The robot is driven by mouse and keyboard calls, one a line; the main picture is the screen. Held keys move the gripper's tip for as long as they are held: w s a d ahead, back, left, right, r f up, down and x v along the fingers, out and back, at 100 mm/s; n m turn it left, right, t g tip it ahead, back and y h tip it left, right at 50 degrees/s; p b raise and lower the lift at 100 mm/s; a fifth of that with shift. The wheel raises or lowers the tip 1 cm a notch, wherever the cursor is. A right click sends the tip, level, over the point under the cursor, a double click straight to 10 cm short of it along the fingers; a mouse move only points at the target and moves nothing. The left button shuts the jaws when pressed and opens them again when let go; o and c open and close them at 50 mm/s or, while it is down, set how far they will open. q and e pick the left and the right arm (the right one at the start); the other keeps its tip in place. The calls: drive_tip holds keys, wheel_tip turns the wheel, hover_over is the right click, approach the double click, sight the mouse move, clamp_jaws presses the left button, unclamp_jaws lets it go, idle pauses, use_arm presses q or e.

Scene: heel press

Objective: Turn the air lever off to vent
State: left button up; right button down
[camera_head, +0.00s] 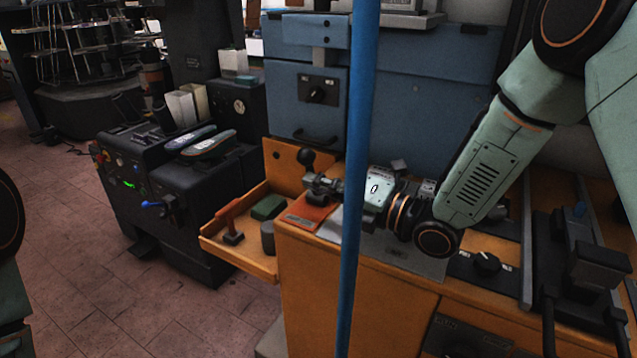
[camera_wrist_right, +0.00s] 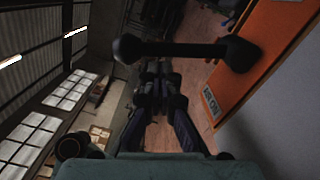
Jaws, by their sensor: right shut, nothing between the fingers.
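The air lever, a black bar with a ball knob (camera_head: 306,157), stands at the left end of the orange bench by an orange plate (camera_head: 308,214). My right gripper (camera_head: 322,188) is at the lever, just below the ball knob. Its dark fingers (camera_wrist_right: 160,90) are shut and empty, close to the bar; I cannot tell if they touch. My left gripper is out of view.
A blue pole (camera_head: 358,120) stands upright in front of my right wrist. An open orange drawer (camera_head: 262,268) with tools juts out at left. A black machine (camera_head: 175,175) with a blue lever stands beyond. A blue cabinet (camera_head: 425,90) backs the bench.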

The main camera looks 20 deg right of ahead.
drive_tip(key=shift+w, duration=0.1)
drive_tip(key=shift+d, duration=0.1)
drive_tip(key=shift+r, duration=0.15)
drive_tip(key=shift+w+d+m, duration=0.1)
drive_tip(key=shift+m, duration=0.3)
drive_tip(key=shift+w+d+r+p, duration=0.15)
drive_tip(key=shift+p, duration=0.3)
drive_tip(key=shift+w+d+r+m+p, duration=0.25)
drive_tip(key=shift+w+d+m+p, duration=0.2)
drive_tip(key=shift+m, duration=0.35)
drive_tip(key=shift+w+d+r+m+p, duration=0.3)
drive_tip(key=shift+m+p, duration=0.15)
drive_tip(key=shift+m, duration=0.35)
drive_tip(key=m, duration=0.1)
drive_tip(key=w+d+m+p, duration=0.1)
drive_tip(key=m, duration=0.1)
drive_tip(key=shift+w+d, duration=0.3)
drive_tip(key=shift+w+d+f, duration=0.1)
drive_tip(key=shift+w+d, duration=0.2)
drive_tip(key=shift+d, duration=0.05)
